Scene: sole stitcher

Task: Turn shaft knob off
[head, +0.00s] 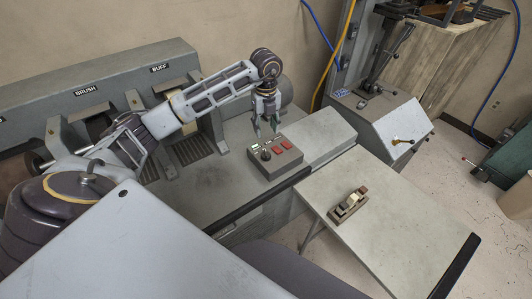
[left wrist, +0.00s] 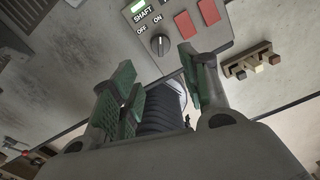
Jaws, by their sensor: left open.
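The black shaft knob (head: 265,154) sits on the grey control box (head: 262,170) on the machine bench. In the left wrist view the knob (left wrist: 160,45) is under the SHAFT label, with OFF and ON marked beside it. A pale line shows on it, but I cannot tell for sure which mark it points to. My left gripper (head: 266,126) is open and empty, pointing down above the box, apart from the knob. In the left wrist view its green-padded fingers (left wrist: 157,70) are spread just short of the knob. My right gripper is not in view.
Two red buttons (head: 282,155) are next to the knob on the box. The BRUSH and BUFF machine housing (head: 120,75) stands behind my left arm. A sloped grey machine (head: 385,122) stands beyond.

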